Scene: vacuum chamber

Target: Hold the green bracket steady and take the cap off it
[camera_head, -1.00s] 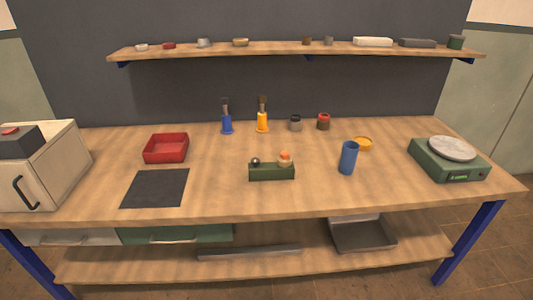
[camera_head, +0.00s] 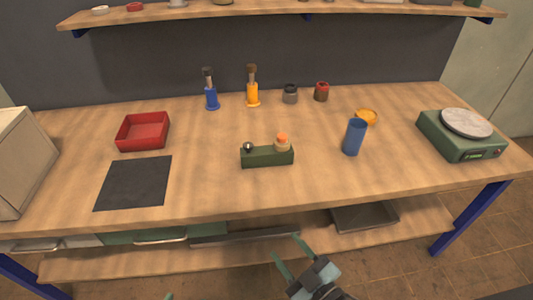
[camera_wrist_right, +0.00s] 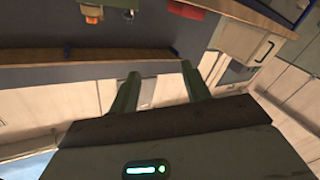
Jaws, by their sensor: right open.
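The green bracket (camera_head: 267,158) lies on the workbench near its middle. A cap (camera_head: 282,141) with an orange top and a paler lower part sits on its right end. A dark round knob (camera_head: 249,147) sits on its left end. My right gripper (camera_head: 285,245) is open and empty, in front of the bench edge and well short of the bracket. Its parted fingers also show in the right wrist view (camera_wrist_right: 158,78), with nothing between them. Only a small teal tip, probably of my left gripper (camera_head: 169,296), shows at the bottom edge.
Blue and orange tools stand behind. Bare wood surrounds the bracket.

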